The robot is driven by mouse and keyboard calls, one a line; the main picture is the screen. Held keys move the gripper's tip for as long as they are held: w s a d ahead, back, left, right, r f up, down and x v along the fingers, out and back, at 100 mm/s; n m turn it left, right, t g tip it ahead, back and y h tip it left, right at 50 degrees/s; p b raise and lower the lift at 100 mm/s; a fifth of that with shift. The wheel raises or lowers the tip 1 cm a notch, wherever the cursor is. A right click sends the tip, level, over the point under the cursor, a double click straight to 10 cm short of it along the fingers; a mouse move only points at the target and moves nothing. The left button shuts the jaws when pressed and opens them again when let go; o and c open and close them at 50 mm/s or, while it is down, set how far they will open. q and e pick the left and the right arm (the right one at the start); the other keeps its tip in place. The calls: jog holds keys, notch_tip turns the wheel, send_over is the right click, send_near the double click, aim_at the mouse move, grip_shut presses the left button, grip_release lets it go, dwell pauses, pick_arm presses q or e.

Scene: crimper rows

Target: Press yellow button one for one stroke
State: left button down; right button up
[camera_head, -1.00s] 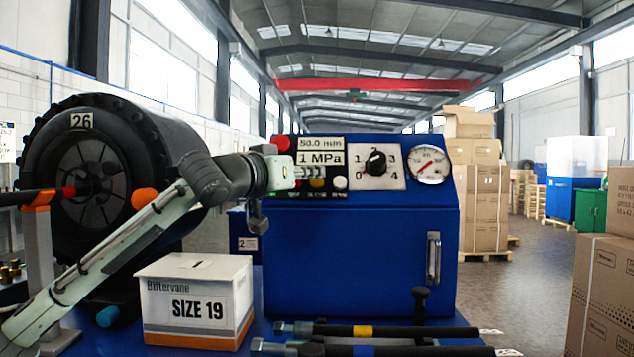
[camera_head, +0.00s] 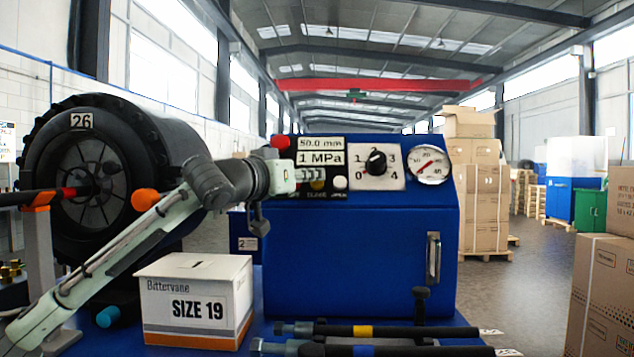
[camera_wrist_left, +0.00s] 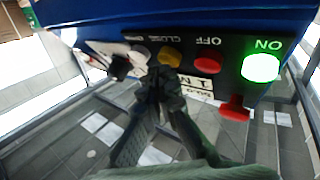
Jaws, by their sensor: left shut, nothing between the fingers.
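The yellow button (camera_head: 317,184) sits in the lower row of the black control panel on the blue machine (camera_head: 350,255). In the left wrist view the yellow button (camera_wrist_left: 170,57) is by the CLOSE label, between a red OFF button (camera_wrist_left: 208,65) and a pale button (camera_wrist_left: 138,62). My left gripper (camera_head: 313,174) is shut and empty in front of the panel. In the left wrist view its fingertips (camera_wrist_left: 160,82) are close to the yellow button and overlap its lower edge; I cannot tell whether they touch it. My right gripper is not in view.
A lit green ON button (camera_wrist_left: 261,67) and a red knob (camera_wrist_left: 235,108) are also on the panel. A dial (camera_head: 376,162) and gauge (camera_head: 430,164) stand to the right. A SIZE 19 box (camera_head: 195,305) and black rods (camera_head: 390,331) lie below.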

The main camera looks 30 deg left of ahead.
pick_arm(q)
jog(key=shift+w+a+f, duration=0.2)
jog(key=shift+w+f, duration=0.05)
jog(key=shift+w, duration=0.05)
dwell(0.5)
jog(key=shift+s, duration=0.1)
jog(key=shift+s+d+r, duration=0.4)
jog(key=shift+s+r, duration=0.05)
jog(key=shift+s, duration=0.1)
jog(key=s+d+r, duration=0.1)
jog(key=s+d+r+p, duration=0.1)
jog(key=s+r, duration=0.1)
jog(key=shift+s+d, duration=0.1)
jog(key=shift+s, duration=0.2)
dwell(0.4)
jog(key=shift+f, duration=0.15)
dwell(2.3)
